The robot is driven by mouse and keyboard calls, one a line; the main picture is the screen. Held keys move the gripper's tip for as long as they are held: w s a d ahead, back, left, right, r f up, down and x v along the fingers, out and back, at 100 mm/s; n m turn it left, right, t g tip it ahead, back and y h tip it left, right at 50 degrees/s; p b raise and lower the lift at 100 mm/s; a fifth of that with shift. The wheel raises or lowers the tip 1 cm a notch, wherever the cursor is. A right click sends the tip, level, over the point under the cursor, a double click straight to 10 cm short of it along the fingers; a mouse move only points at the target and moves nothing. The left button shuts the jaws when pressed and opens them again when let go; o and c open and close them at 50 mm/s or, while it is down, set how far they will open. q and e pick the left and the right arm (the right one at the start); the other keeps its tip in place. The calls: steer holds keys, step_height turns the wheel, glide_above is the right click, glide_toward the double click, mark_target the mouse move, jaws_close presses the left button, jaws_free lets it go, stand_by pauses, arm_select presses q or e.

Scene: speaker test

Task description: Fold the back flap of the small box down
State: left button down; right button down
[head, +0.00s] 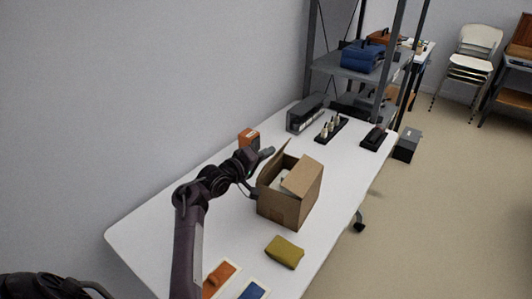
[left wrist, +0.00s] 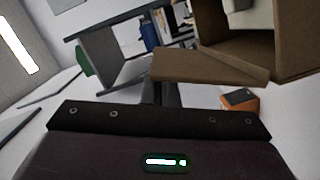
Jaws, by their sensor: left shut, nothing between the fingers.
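The small brown cardboard box (head: 283,208) stands on the white table with its top open. One flap on its far left side stands up, and another flap (head: 302,176) slants over the opening at the right. Something white shows inside. My left gripper (head: 266,152) is shut and empty, just beyond the raised flap; I cannot tell whether it touches it. In the left wrist view the box (left wrist: 285,55) fills the upper right, and a flap (left wrist: 205,66) reaches out in front of the dark fingers (left wrist: 162,94). My right gripper is not in view.
An orange box (head: 249,138) stands close behind my left gripper. A mustard pouch (head: 285,252) lies in front of the box, with orange (head: 219,279) and blue (head: 253,291) items at the near edge. A grey case (head: 307,113) and black trays (head: 331,130) stand farther back. The table's left part is clear.

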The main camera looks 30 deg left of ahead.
arm_select(q)
steer(key=shift+d+m+p, duration=0.35)
steer(key=shift+m+p, duration=0.1)
steer(key=shift+m, duration=0.05)
steer(key=shift+d+m+p, duration=0.25)
steer(key=shift+m+p, duration=0.1)
steer(key=shift+m, duration=0.05)
steer(key=shift+s+d+f+m+g+y+p, duration=0.1)
steer(key=shift+d+f+m+g+y+p, duration=0.15)
steer(key=shift+d+m+y+p, duration=0.55)
steer(key=d+m, duration=0.1)
steer(key=m, duration=0.1)
steer(key=f+m, duration=0.1)
steer(key=shift+d+f+m+g+y+p, duration=0.25)
steer(key=shift+d+f+m+y+p, duration=0.05)
steer(key=shift+d+m, duration=0.1)
steer(key=shift+d+f, duration=0.1)
steer(key=shift+f, duration=0.05)
steer(key=shift+d+f, duration=0.1)
steer(key=shift+f, duration=0.05)
